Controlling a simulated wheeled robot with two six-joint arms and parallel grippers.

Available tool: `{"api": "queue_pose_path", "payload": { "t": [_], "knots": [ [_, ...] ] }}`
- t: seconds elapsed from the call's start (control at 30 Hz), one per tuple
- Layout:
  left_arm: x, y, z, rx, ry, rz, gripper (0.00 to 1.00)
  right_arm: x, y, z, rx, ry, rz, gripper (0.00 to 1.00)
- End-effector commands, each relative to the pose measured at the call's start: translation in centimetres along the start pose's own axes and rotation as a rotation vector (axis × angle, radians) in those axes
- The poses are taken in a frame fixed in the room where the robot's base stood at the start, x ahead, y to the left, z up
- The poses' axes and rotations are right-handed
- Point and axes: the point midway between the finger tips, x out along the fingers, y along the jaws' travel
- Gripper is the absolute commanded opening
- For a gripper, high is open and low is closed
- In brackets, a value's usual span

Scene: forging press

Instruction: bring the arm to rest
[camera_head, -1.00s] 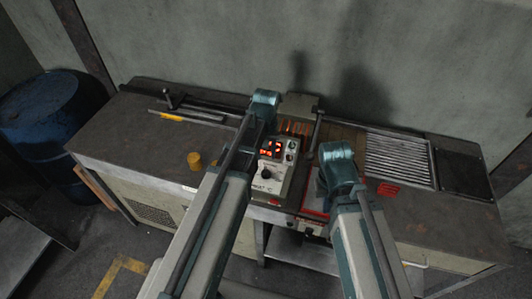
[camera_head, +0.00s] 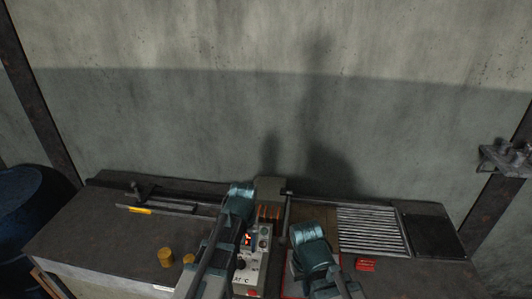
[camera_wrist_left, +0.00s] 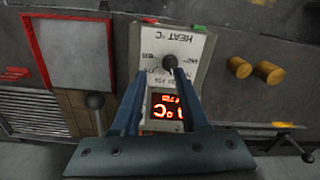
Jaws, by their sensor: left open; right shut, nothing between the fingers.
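Both my arms reach in from the bottom of the head view over the bench. My left gripper (camera_head: 238,198) is over the heat control box (camera_head: 264,244). In the left wrist view its two dark fingers (camera_wrist_left: 160,73) are spread, with the box's black knob and lit red display showing between and beyond them. Nothing is held between them. My right gripper (camera_head: 310,246) is to the right of the box, above the bench front. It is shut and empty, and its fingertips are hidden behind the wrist.
The bench (camera_head: 95,232) carries two yellow cylinders (camera_head: 165,257), a slatted grille (camera_head: 370,231) and a red block (camera_head: 366,264). Glowing orange bars (camera_head: 268,212) lie behind the box. A blue drum (camera_head: 22,195) stands at left. The grey wall (camera_head: 270,110) rises behind the bench.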

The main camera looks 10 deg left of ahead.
Motion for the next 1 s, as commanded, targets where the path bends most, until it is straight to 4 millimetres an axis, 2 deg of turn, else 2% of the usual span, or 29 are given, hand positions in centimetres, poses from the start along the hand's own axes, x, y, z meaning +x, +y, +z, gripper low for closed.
{"api": "queue_pose_path", "payload": {
  "t": [0.03, 0.1, 0.3, 0.4, 0.57, 1.0],
  "knots": [
    [3.2, 1.0, 2.4, 0.066, -0.002, -0.011, 0.44, 3.2, -0.3, -0.2, -0.001, 0.0, 0.0, 0.0],
    [5.3, 2.2, 4.8, 0.157, -0.006, -0.026, 0.44, 5.3, -0.5, -0.3, -0.003, 0.001, 0.001, 0.0],
    [9.7, 4.5, 10.3, 0.381, -0.015, -0.065, 0.44, 9.8, -0.9, -0.6, -0.007, 0.001, 0.002, 0.0],
    [10.9, 5.0, 12.0, 0.453, -0.018, -0.078, 0.44, 11.0, -1.0, -0.7, -0.008, 0.001, 0.002, 0.0],
    [11.5, 5.3, 13.2, 0.507, -0.021, -0.088, 0.44, 11.6, -1.1, -0.7, -0.009, 0.002, 0.003, 0.0],
    [11.4, 5.4, 13.1, 0.511, -0.021, -0.089, 0.44, 11.4, -1.0, -0.7, -0.009, 0.001, 0.002, 0.0]
  ]
}}
